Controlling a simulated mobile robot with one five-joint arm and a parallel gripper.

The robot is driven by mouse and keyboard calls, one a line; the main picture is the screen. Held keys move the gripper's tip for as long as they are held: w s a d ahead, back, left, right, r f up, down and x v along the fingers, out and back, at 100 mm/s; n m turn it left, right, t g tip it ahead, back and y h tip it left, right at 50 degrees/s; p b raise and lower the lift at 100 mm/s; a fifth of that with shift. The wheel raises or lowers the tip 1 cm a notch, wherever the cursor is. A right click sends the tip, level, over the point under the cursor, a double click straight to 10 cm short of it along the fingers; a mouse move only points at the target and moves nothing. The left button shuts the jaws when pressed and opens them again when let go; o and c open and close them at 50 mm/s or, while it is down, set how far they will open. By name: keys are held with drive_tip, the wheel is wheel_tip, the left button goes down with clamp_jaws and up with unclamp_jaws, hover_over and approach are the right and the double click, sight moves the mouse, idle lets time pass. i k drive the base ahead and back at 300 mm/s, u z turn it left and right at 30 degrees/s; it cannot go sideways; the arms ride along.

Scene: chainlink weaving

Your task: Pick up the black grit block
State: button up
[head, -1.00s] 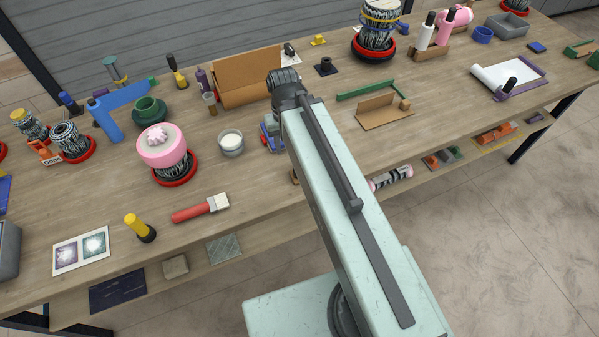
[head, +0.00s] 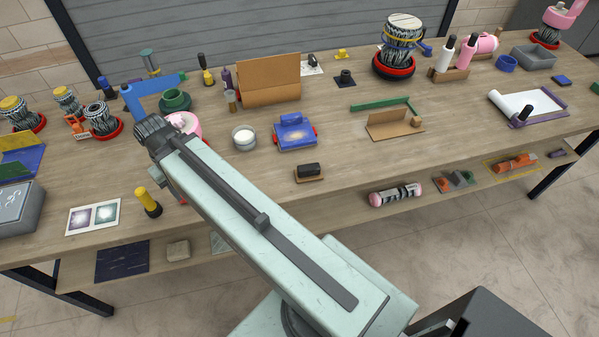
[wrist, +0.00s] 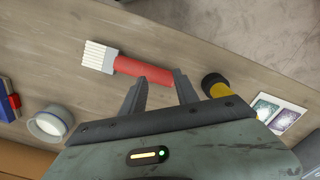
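The black grit block (head: 310,169) sits on a small tan wooden base near the front edge of the table in the head view. It is to the right of my arm and nothing touches it there. It does not show in the wrist view. My gripper (wrist: 160,76) is open and empty in the wrist view, its two fingers apart over the handle of a red brush (wrist: 147,72). In the head view my arm hides the fingers. My gripper is well to the left of the block.
A blue device (head: 295,135) stands just behind the block, and a jar of white stuff (head: 244,138) stands to its left. A yellow-and-black tool (head: 147,203) stands near my arm, beside a print card (head: 92,217). The tabletop right of the block is clear.

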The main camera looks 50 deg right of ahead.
sight(309, 172)
drive_tip(key=k, duration=1.5)
drive_tip(key=u, duration=0.6)
drive_tip(key=i, duration=1.5)
drive_tip(key=u, duration=0.05)
